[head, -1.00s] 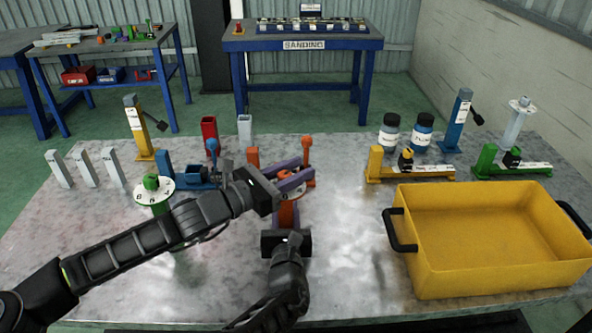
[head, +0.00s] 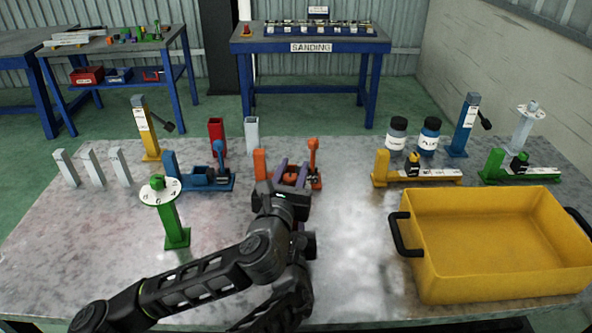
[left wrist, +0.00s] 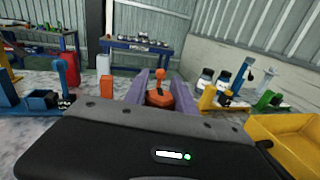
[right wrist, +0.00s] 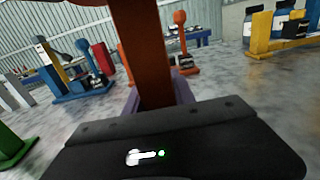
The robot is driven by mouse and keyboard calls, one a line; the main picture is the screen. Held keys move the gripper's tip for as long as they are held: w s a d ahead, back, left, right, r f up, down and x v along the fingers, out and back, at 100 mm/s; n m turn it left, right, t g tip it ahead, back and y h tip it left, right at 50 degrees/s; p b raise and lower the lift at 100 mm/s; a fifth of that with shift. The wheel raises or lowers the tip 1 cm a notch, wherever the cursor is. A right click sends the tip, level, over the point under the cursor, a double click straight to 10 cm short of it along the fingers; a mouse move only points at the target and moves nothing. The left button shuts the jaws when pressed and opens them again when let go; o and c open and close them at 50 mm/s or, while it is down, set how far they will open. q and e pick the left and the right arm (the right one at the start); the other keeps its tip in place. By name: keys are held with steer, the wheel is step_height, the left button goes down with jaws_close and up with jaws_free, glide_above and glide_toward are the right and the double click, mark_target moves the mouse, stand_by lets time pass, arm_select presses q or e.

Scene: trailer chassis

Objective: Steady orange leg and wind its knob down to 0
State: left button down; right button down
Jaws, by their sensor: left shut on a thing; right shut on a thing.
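The orange leg (right wrist: 147,55) stands upright between the purple fingers of my right gripper (right wrist: 156,95), which is shut on it. Its knob (left wrist: 160,97) is orange and sits between the purple fingers of my left gripper (left wrist: 153,88), shut on it from the near side. In the head view the knob (head: 291,179) shows only as a small orange patch between the left fingers. The left gripper and forearm hide the leg and most of the right gripper there. The knob's dial marks cannot be read.
An orange coupler with a ball lever (head: 313,158) stands just behind. A green leg (head: 174,225) with a white dial stands at left, near a blue coupler (head: 205,183). A yellow crate (head: 490,285) fills the right front. Bare table lies between crate and grippers.

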arm_select(q)
steer(key=shift+w+a+r+n+y, duration=0.1)
steer(key=shift+n+y, duration=0.3)
steer(key=shift+y, duration=0.4)
arm_select(e)
steer(key=shift+a, duration=0.1)
arm_select(q)
steer(key=shift+a, duration=0.1)
steer(key=c, duration=1)
jaws_free()
step_height(320, 180, up, 10)
arm_select(e)
steer(key=c, duration=0.8)
jaws_free()
